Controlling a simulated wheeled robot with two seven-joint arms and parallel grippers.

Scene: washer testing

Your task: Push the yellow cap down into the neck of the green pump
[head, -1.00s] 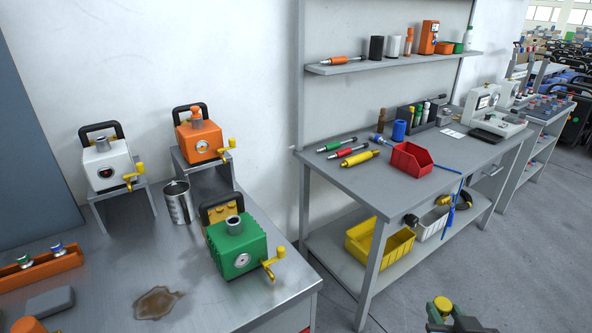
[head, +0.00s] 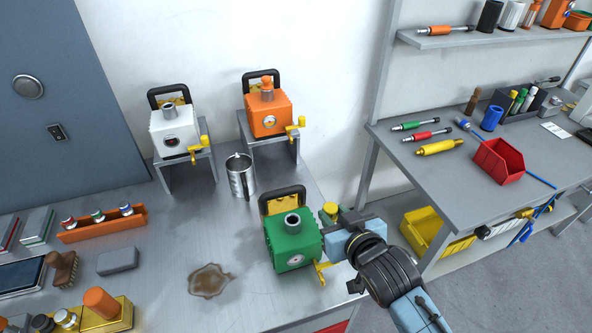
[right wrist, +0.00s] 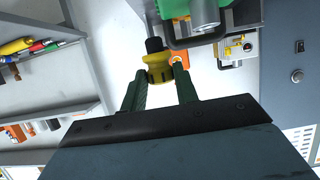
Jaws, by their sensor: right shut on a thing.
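The green pump (head: 290,243) stands on the metal table with its round open neck (head: 292,219) facing up and a yellow crank at its lower right. My right gripper (head: 329,214) is just right of the pump, shut on the yellow cap (head: 329,208). The right wrist view shows the yellow cap (right wrist: 158,68) between the two green fingers, with its dark end pointing away from the gripper. The pump's metal neck (right wrist: 204,12) is at the top of that view, apart from the cap. My left gripper is not in view.
A white pump (head: 174,130) and an orange pump (head: 268,112) stand on raised stands behind. A metal can (head: 241,178) stands left of the green pump. A brown spill (head: 209,281) lies in front. A workbench with a red bin (head: 498,160) is at the right.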

